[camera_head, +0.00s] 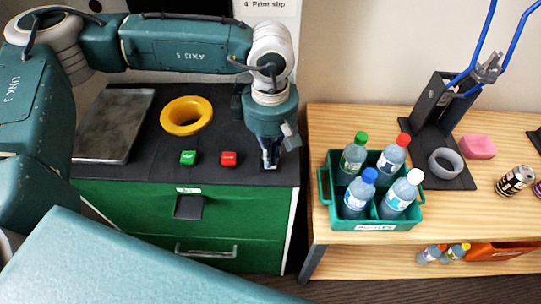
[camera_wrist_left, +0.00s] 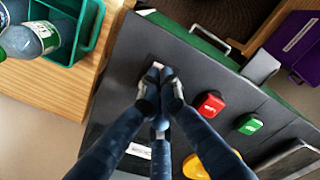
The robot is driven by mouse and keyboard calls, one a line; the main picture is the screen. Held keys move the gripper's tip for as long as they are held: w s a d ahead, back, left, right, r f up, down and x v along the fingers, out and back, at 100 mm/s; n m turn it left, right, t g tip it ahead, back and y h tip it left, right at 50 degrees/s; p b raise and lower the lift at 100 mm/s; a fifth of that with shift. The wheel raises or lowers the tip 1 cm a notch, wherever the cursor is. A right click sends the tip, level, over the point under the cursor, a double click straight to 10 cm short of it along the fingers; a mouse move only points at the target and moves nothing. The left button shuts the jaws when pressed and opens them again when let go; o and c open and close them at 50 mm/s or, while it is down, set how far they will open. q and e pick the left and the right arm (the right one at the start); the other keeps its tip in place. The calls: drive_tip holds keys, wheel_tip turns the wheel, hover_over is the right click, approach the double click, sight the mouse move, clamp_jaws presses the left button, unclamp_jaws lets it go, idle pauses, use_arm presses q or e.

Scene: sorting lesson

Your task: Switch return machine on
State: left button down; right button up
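The return machine (camera_head: 185,225) is a green cabinet with a dark top at the left of the head view. Its top has a yellow ring (camera_head: 187,115), a green button (camera_head: 188,158) and a red button (camera_head: 228,158). The buttons also show in the left wrist view, red (camera_wrist_left: 210,104) and green (camera_wrist_left: 249,124). My left gripper (camera_head: 269,162) points down at the top's right end, right of the red button. In the left wrist view its fingertips (camera_wrist_left: 160,76) are together, by a small pale part (camera_wrist_left: 157,66) on the dark top. The fingers partly hide that spot; contact is unclear. My right gripper is out of view.
A wooden table (camera_head: 300,120) stands to the right with a green crate (camera_head: 322,186) of bottles. A grey panel (camera_head: 115,125) lies left of the yellow ring.

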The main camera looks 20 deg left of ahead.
use_arm(q)
drive_tip(key=shift+f, duration=0.15)
drive_tip(key=shift+s, duration=0.1)
drive_tip(key=shift+w+r+p, duration=0.2)
drive_tip(key=shift+r+p, duration=0.2)
drive_tip(key=shift+r, duration=0.6)
drive_tip(key=shift+s+r+p, duration=0.1)
drive_tip(key=shift+r+p, duration=0.75)
drive_tip(key=shift+r, duration=1.7)
